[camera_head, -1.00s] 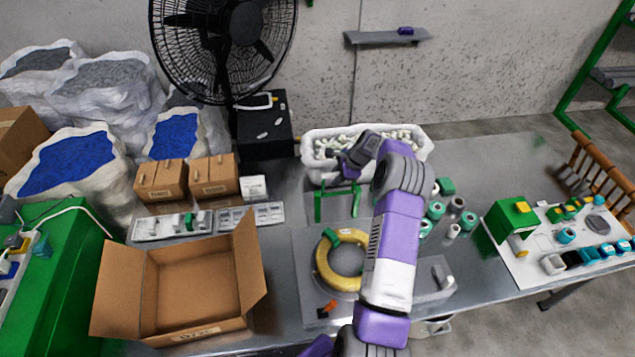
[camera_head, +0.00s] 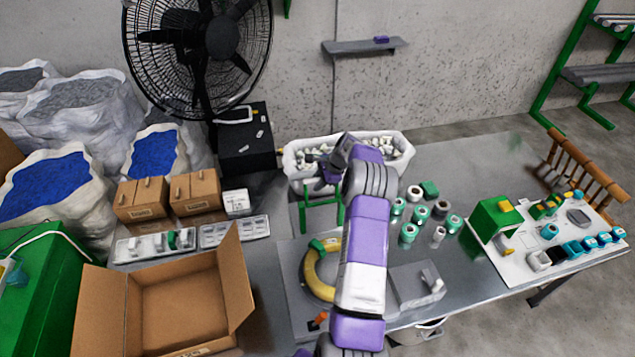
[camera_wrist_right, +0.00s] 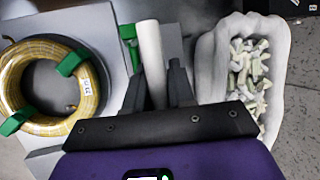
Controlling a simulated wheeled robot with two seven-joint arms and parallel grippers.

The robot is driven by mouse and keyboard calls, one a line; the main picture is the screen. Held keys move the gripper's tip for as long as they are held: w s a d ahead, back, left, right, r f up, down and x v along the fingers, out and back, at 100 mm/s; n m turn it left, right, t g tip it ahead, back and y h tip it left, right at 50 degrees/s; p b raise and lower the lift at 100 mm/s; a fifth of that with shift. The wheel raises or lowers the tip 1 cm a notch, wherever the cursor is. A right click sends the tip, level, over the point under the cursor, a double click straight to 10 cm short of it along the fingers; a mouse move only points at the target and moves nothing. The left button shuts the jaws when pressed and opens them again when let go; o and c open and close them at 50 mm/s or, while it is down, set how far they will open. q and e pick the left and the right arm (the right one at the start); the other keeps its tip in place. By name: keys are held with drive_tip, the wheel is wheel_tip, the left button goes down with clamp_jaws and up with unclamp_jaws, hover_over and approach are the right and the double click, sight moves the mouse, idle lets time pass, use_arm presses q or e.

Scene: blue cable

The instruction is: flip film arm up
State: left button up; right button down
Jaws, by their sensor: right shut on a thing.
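My right gripper (camera_head: 325,175) is above the back of the steel table, by the front of the white bin. In the right wrist view its dark fingers (camera_wrist_right: 160,88) are shut on a pale rod (camera_wrist_right: 150,55), which stands between them. I take this rod to be part of the film arm. A green frame (camera_head: 320,218) stands just below the gripper, and part of it shows behind the rod in the wrist view (camera_wrist_right: 130,45). A yellow cable coil (camera_head: 318,272) with green clips lies in front of the frame, partly hidden by my right arm. My left gripper is not in view.
The white bin (camera_head: 291,163) of pale pieces is close behind the gripper. An open cardboard box (camera_head: 245,275) stands at the left front. Green and white spools (camera_head: 409,233) stand right of my arm. A white board (camera_head: 510,262) with parts lies further right.

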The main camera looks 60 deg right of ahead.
drive_tip(key=shift+s+d, duration=0.1)
idle(0.5)
drive_tip(key=c, duration=1.1)
unclamp_jaws()
drive_tip(key=shift+o, duration=0.2)
drive_tip(key=shift+r, duration=0.1)
drive_tip(key=a+v, duration=0.1)
drive_tip(key=v, duration=0.6)
drive_tip(key=shift+d+r, duration=0.15)
drive_tip(key=shift+d, duration=0.35)
drive_tip(key=shift+s, duration=0.1)
